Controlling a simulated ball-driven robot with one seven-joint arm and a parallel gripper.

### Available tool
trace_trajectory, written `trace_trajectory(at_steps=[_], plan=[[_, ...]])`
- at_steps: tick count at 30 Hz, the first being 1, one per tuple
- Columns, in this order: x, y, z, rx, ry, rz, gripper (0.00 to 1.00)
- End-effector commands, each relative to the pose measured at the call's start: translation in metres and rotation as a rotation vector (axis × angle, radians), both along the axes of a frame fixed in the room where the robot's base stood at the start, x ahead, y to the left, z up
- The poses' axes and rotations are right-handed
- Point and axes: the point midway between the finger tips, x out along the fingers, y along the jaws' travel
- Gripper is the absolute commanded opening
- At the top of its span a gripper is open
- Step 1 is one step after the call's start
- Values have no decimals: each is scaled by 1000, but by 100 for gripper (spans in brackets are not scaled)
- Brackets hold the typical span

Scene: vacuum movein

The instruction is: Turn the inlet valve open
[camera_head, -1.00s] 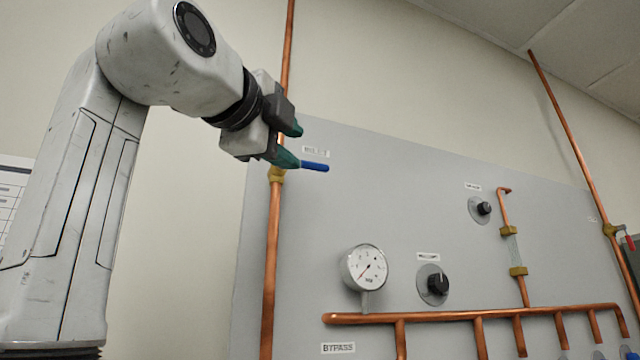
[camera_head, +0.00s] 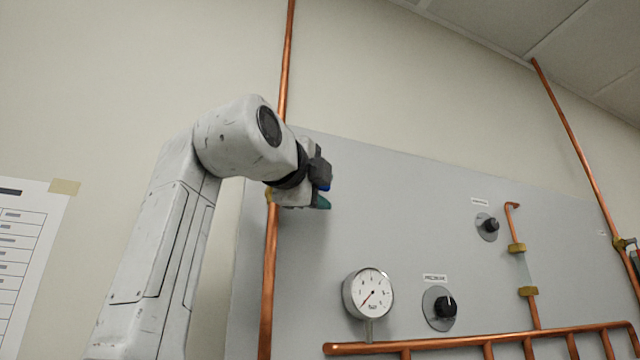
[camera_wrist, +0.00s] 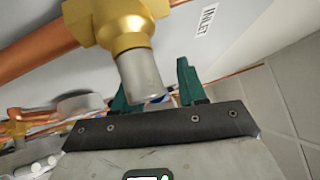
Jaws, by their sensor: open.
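The inlet valve has a brass body (camera_wrist: 122,28) with a grey stem (camera_wrist: 141,76) on a copper pipe, under an "INLET" label (camera_wrist: 206,18) in the wrist view. Its blue handle (camera_wrist: 158,99) shows only as a small piece past the stem. My gripper (camera_wrist: 152,80) is open. Its green fingers stand on either side of the stem end and the blue handle piece; I cannot tell whether they touch.
A grey panel (camera_head: 400,220) carries a pressure gauge (camera_head: 371,292), a black knob (camera_head: 442,307) and a smaller knob (camera_head: 489,227). A copper manifold (camera_head: 470,342) runs along the bottom. The vertical inlet pipe (camera_head: 269,280) passes just behind my gripper. Another pipe (camera_head: 572,140) stands at right.

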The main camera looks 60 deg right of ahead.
Motion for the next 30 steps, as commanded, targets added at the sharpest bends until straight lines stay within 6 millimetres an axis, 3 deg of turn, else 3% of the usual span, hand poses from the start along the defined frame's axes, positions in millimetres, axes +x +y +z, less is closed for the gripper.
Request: trace_trajectory(at_steps=[8, 21, 30], plan=[[1, -1, 0, 0, 0, 0, 41], [0, -1, 0, 1, 0, 0, 0], [0, -1, -1, 1, 1, 0, 0]])
